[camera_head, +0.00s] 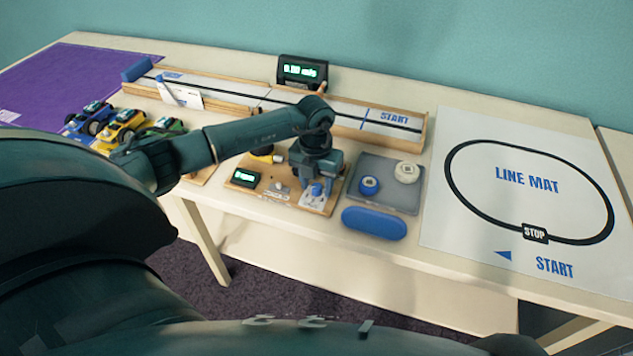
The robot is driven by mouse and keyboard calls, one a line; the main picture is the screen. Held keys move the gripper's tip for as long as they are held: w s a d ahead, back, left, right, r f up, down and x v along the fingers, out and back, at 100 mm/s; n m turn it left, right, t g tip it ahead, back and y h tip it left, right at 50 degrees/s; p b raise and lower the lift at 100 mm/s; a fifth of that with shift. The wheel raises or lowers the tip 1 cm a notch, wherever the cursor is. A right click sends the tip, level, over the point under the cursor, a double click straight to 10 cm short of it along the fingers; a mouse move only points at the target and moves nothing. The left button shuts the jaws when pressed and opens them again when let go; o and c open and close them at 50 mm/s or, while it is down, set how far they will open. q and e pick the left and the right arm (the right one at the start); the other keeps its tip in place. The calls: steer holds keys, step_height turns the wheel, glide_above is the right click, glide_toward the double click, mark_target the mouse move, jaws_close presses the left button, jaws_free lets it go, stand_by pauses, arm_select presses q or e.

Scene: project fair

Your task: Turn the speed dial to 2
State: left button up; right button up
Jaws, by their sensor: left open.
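The speed dial (316,190) is a small blue knob on a white plate at the right end of a wooden control board (262,198). The board also carries a small green-lit display (243,176) and a grey part (279,187). My left gripper (318,180) points down right over the dial and its jaws are open. The fingertips are small and dark here, so I cannot tell whether they touch the dial. The dial's marks are too small to read. My right gripper is not in view.
A grey tray (385,201) with a blue and a white round piece lies right of the board. A blue oval case (374,223) is in front of it. A track (390,124) and display (302,71) stand behind. Toy cars (121,126) are left, the line mat (480,225) right.

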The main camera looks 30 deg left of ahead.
arm_select(q)
steer(key=shift+c, duration=0.3)
jaws_close()
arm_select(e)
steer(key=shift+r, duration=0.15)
